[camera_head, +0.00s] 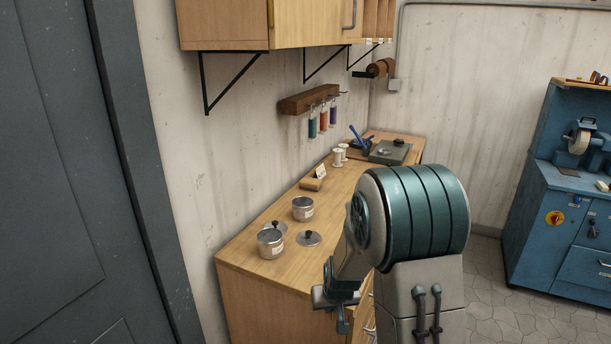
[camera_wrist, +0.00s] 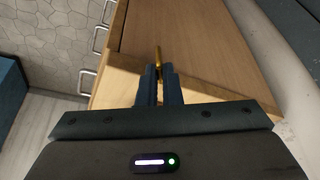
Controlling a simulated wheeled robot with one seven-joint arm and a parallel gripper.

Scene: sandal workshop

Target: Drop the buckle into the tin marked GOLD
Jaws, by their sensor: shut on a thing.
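My gripper (camera_wrist: 160,72) is shut on a thin gold-coloured piece, the buckle (camera_wrist: 157,54), which sticks out past the fingertips in the wrist view. In the head view my gripper (camera_head: 341,318) is low, in front of the bench's front edge, and the buckle cannot be made out there. Two small metal tins stand open on the bench, a nearer one (camera_head: 271,244) and a farther one (camera_head: 303,210). Both have pale labels, too small to read, so I cannot tell which is marked GOLD.
The wooden bench (camera_head: 240,253) runs along the wall. A lid with a dark knob (camera_head: 309,239) lies right of the nearer tin; another lies behind it. A card holder (camera_head: 312,183), white spools (camera_head: 339,157) and a grey slab (camera_head: 389,152) stand farther back. A wall cabinet (camera_head: 225,25) hangs above.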

